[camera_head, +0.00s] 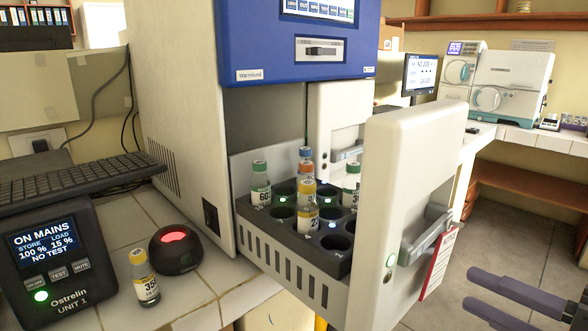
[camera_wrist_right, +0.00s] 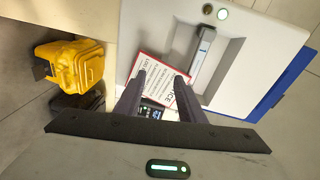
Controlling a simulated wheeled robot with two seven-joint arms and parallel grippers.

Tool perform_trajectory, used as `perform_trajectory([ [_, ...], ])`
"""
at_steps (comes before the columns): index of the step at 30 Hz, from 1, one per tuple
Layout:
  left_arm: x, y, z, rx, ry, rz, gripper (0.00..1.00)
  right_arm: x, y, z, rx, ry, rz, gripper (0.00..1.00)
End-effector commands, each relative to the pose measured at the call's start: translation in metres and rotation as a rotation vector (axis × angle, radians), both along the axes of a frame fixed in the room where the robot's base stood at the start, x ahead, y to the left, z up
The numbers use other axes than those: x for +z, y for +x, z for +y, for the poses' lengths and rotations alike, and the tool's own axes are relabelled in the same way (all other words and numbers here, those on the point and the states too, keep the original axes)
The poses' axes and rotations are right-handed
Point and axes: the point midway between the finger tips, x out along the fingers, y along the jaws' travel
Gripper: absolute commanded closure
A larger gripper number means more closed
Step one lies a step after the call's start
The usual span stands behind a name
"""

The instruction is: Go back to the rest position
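My right gripper (camera_head: 470,288) is at the lower right of the head view, right of the incubator's open drawer (camera_head: 408,170) and apart from it. Its two dark fingers are spread with nothing between them. In the right wrist view the gripper (camera_wrist_right: 160,74) also shows open, with the red-bordered tag (camera_wrist_right: 166,82) and drawer front (camera_wrist_right: 225,65) beyond the fingertips. My left gripper is not in view.
The drawer's black rack (camera_head: 290,239) holds several capped vials. A yellow-capped vial (camera_head: 144,280) stands on the tiled counter beside a dark red-lit dome (camera_head: 175,252). A yellow object (camera_wrist_right: 75,68) lies below. Floor at right is clear.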

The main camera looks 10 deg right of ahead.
Motion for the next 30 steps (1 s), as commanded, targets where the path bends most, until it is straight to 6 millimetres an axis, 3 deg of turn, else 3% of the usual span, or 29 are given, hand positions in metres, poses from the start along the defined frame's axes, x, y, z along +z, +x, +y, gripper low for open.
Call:
perform_trajectory([
  [4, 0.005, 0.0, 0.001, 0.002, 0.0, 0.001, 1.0, -0.109, 0.005, -0.01, -0.09, -0.247, 0.085, 0.64],
  [8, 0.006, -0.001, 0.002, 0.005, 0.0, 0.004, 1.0, -0.206, -0.011, 0.004, -0.078, -0.526, 0.153, 0.64],
  [12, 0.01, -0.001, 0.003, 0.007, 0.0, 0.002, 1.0, -0.291, -0.044, 0.044, 0.034, -0.833, 0.184, 0.64],
  [15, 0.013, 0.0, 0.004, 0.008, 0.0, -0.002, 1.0, -0.332, -0.07, 0.082, 0.151, -1.031, 0.161, 0.64],
  [18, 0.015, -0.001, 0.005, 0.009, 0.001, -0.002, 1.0, -0.357, -0.091, 0.119, 0.264, -1.187, 0.113, 0.64],
  [22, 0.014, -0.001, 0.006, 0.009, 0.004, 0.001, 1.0, -0.371, -0.107, 0.151, 0.362, -1.312, 0.05, 0.64],
  [25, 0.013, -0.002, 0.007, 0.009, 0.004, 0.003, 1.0, -0.375, -0.112, 0.162, 0.395, -1.356, 0.023, 0.64],
  [30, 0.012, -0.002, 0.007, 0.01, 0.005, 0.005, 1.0, -0.376, -0.113, 0.164, 0.403, -1.368, 0.017, 0.64],
])
